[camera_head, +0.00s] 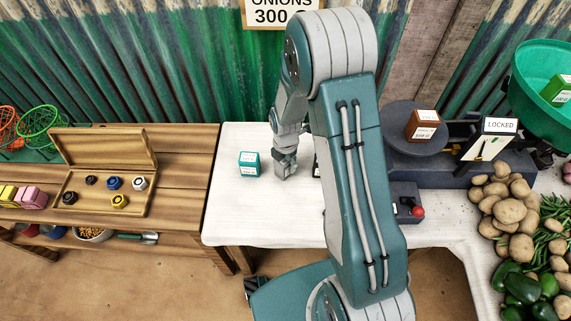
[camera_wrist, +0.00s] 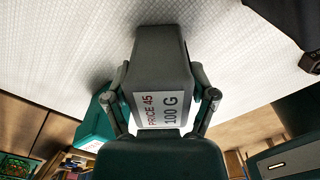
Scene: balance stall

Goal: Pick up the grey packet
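The grey packet (camera_head: 285,166) is at the white table's middle, under the end of my arm. In the wrist view the grey packet (camera_wrist: 160,65) fills the space between my fingers, its white label reading "PRICE 45" and "100 G". My gripper (camera_wrist: 161,78) has one finger against each side of it and looks shut on it. In the head view my gripper (camera_head: 286,155) points down over the packet. I cannot tell whether the packet touches the table.
A teal packet (camera_head: 249,164) stands close at the left. A dark item (camera_head: 316,170) is partly hidden behind my arm. The balance (camera_head: 414,150) bears a brown packet (camera_head: 423,125) at the right. The white table (camera_head: 240,215) is clear in front.

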